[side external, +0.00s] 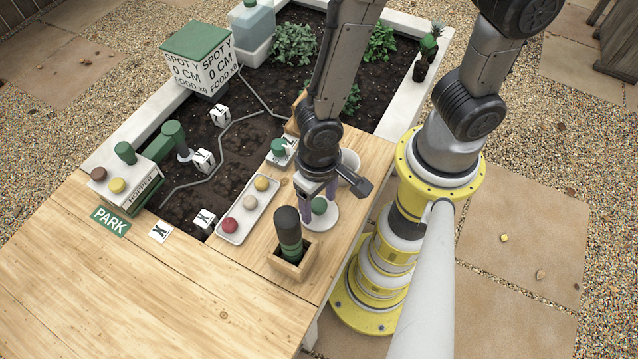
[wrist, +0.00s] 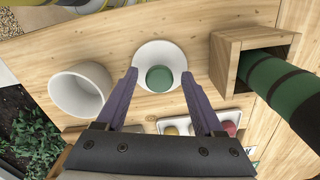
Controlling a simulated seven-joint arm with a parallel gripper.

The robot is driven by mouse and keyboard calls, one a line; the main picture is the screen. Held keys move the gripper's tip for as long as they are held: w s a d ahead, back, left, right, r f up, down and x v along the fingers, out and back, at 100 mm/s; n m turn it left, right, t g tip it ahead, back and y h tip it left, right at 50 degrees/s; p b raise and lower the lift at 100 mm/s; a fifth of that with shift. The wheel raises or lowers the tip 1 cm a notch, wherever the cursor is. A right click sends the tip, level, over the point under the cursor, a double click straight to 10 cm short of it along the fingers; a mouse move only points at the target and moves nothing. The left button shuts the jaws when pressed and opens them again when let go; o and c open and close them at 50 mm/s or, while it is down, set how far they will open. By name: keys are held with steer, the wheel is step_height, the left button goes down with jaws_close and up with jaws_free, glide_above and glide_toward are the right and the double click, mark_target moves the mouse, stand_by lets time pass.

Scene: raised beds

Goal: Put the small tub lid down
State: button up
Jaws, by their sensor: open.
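The small tub lid, a white disc (wrist: 160,50) with a green knob (wrist: 159,79), appears to lie flat on the wooden board, knob up. It also shows in the side external view (side external: 326,223), partly hidden by my gripper. My gripper (side external: 318,206) is open, its two purple fingers on either side of the knob; the wrist view (wrist: 159,76) shows a gap between each finger and the knob. A white round tub (wrist: 78,92) stands open beside the lid, to its left in the wrist view.
A wooden box (side external: 291,265) holding a dark green-banded tool (side external: 288,232) stands close to the lid. A white tray (side external: 231,236) with red, pale and yellow balls lies to the left. Soil, plants and lettered cubes fill the bed behind. The front tabletop (side external: 150,300) is clear.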

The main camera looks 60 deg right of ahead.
mark_target(319, 203)
step_height(319, 203, up, 12)
steer(key=s+d+r+n+t, duration=0.1)
steer(key=d+r+n+t, duration=0.2)
steer(key=d+r, duration=1.1)
steer(key=d+t, duration=0.2)
steer(key=d, duration=0.1)
steer(key=shift+t, duration=0.3)
